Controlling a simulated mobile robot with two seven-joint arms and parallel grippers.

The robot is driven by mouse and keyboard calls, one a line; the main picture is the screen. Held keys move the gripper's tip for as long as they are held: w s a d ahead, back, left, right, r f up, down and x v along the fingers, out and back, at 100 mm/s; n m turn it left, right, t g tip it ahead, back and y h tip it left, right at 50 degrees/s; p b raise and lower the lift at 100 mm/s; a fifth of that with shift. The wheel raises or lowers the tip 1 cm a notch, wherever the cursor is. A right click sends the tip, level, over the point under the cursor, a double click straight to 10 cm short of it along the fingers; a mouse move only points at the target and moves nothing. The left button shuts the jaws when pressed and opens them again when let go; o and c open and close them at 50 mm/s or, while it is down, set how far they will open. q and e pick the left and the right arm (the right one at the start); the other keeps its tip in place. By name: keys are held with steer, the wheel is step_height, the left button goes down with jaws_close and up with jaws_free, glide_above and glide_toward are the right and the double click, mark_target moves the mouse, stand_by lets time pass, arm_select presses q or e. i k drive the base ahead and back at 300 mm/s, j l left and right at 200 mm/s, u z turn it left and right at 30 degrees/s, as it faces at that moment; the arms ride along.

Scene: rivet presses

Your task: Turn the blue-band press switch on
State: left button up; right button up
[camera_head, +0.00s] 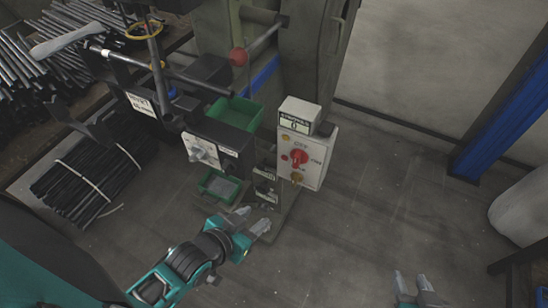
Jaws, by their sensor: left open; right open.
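The press (254,40) stands at the top centre, and a blue band (262,77) shows on its body. A pale control box (317,165) is at its front right, with a red rotary switch (299,157) on its face. Small yellow and orange parts sit above and below the switch. A counter (295,124) reading 0 is on top. Whether the switch is on cannot be told. My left gripper (253,218) is open and empty, below and left of the control box, apart from it. My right gripper (411,276) is open and empty at the bottom right.
A green bin (238,113) and a second white panel with a knob (200,151) are left of the control box. Bundles of dark rods (80,180) lie at left. A blue post (505,115) stands at right. The floor between is clear.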

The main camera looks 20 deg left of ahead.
mark_target(299, 156)
steer(key=j, duration=1)
steer(key=k+j, duration=0.15)
steer(key=j, duration=0.9)
